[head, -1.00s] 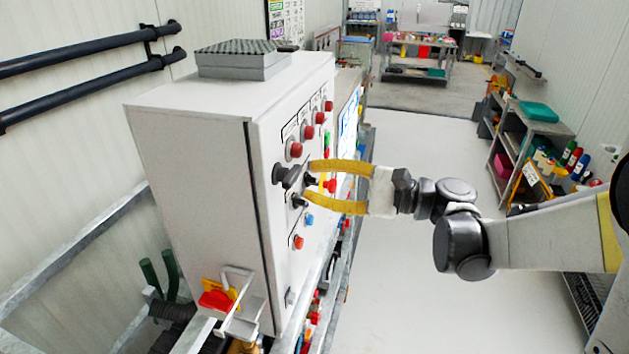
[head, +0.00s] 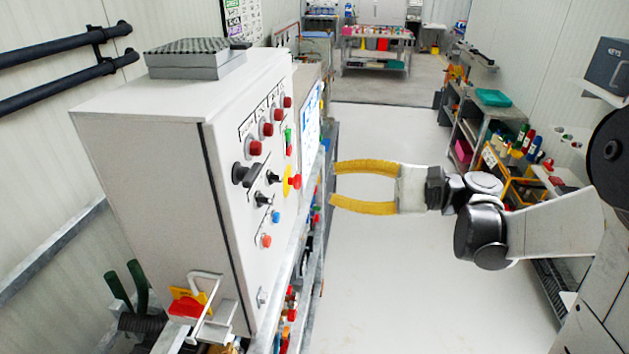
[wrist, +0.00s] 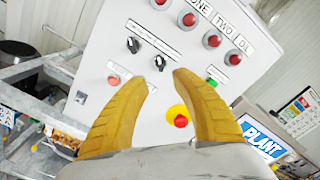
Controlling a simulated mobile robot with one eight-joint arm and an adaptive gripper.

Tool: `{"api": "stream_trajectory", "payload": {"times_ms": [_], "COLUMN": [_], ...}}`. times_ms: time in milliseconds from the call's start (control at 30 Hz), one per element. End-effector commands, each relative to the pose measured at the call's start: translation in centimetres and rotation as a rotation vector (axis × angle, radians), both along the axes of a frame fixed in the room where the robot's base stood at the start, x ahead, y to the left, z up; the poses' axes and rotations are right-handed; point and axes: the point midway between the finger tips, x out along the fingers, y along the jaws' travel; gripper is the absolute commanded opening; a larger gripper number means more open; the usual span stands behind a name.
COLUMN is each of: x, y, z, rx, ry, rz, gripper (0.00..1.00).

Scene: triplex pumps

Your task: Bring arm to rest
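My gripper (head: 334,186) has two yellow ribbed fingers. It is open and empty, apart from the panel, to the right of the control cabinet (head: 150,160) in the head view. In the wrist view my gripper (wrist: 163,80) faces the panel, with its fingers spread. Between and beyond them are a black knob (wrist: 159,62) and a red emergency button on a yellow disc (wrist: 178,117). My arm reaches in from the right. The large black switch (head: 244,174) on the panel is clear of the fingers.
A shelf with bottles and boxes (head: 510,150) runs along the right wall. A trolley (head: 375,68) stands at the back. The white floor (head: 400,270) between cabinet and shelf is clear. A metal rail frame (head: 55,250) surrounds the cabinet.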

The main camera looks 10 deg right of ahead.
Motion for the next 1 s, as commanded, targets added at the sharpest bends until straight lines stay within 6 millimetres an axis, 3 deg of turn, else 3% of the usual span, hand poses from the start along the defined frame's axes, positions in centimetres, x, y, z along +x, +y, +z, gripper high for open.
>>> {"api": "stream_trajectory", "payload": {"times_ms": [367,467,567,733,900,1000], "x": [-0.2,-0.4,-1.1,-4.7,-9.2,-11.4], "y": [-0.4,0.3,2.1,4.5,2.4,0.0], "z": [0.0,-1.0,-3.8,-12.4,-20.2,-23.3], "rx": [-0.002,-0.046,-0.182,-0.625,-1.129,-1.397], "ry": [0.000,-0.001,-0.013,-0.109,-0.318,-0.470], "rz": [0.000,-0.004,-0.017,-0.012,0.076,0.160], "gripper": [0.32,0.32,0.32,0.32,0.32,0.32]}}
